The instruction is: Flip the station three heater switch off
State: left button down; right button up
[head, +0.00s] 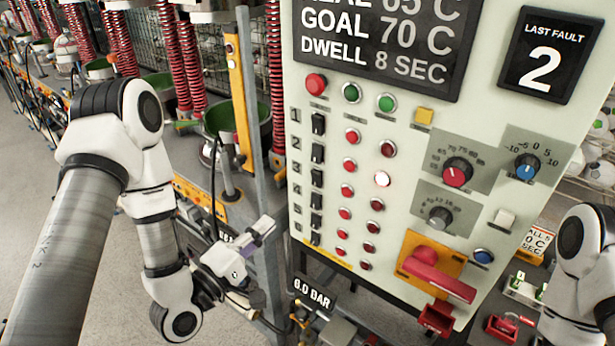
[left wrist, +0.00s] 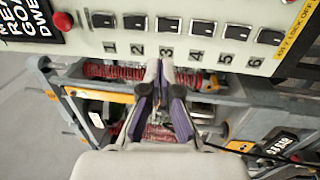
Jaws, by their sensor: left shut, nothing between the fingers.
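The station three heater switch (head: 317,177) is a black rocker in the labelled column on the left side of the pale control panel (head: 410,135). In the left wrist view the same switch (left wrist: 168,25) sits above the number 3. My left gripper (head: 266,227) is shut and empty, left of the panel edge near the lower switches in the head view. In the left wrist view its fingertips (left wrist: 160,64) lie just below the number 3, apart from the switch. I cannot tell the rocker's position. My right gripper is out of view.
The neighbouring station two switch (left wrist: 135,22) and station four switch (left wrist: 202,27) sit close on either side. A grey upright post (head: 258,150) and red springs (head: 180,55) stand left of the panel. A red handle (head: 440,280) sticks out lower right.

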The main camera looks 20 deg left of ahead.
pick_arm(q)
jog(key=b, duration=0.7)
send_near(315, 177)
jog(key=p+x, duration=0.1)
jog(key=x, duration=0.1)
jog(key=p+x, duration=0.1)
jog(key=x, duration=0.1)
jog(key=p+x, duration=0.1)
jog(key=x, duration=0.1)
jog(key=shift+d+r, duration=0.1)
jog(key=shift+r, duration=0.2)
jog(key=shift+w+d+f, duration=0.1)
jog(key=shift+w+d, duration=0.05)
jog(key=shift+w, duration=0.35)
jog(key=shift+f, duration=0.1)
jog(key=shift+w, duration=0.15)
